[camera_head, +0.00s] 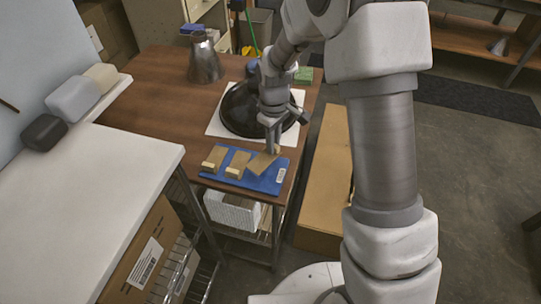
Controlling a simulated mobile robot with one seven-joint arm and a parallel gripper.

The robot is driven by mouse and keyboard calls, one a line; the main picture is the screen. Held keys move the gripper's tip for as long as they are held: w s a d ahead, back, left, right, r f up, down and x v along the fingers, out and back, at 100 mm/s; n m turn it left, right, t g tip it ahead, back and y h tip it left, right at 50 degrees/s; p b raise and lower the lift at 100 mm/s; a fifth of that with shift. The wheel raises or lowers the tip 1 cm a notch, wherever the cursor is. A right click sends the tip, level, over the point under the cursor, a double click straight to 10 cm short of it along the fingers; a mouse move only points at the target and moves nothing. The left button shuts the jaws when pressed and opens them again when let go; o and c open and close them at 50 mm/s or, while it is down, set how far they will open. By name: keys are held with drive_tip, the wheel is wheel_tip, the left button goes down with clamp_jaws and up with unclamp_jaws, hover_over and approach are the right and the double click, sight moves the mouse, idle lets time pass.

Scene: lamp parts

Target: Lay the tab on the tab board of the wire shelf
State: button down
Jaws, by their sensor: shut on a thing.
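My gripper (273,150) points down over the right part of a blue board (262,183), which looks like the tab board. It is shut on a flat tan tab (262,162). That tab is tilted, over the board's right side; I cannot tell whether it touches the board. Two similar tan tabs, one on the left (215,157) and one in the middle (238,162), lie on the board, each with a pale yellow end. The fingertips are small here and partly merge with the held tab.
The board lies at the near edge of a brown wooden top (158,95) on metal legs. Behind my gripper is a black round dish (238,112) on a white sheet. A grey metal cone (205,62) stands farther back. A white table (85,200) is at left, a cardboard box (322,190) at right.

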drive_tip(key=shift+s+a+f, duration=0.2)
drive_tip(key=shift+a+f, duration=0.15)
drive_tip(key=shift+f, duration=0.05)
drive_tip(key=shift+f+b, duration=0.45)
drive_tip(key=shift+f, duration=1.35)
drive_tip(key=shift+f, duration=0.1)
drive_tip(key=c, duration=0.8)
unclamp_jaws()
drive_tip(key=shift+c, duration=0.2)
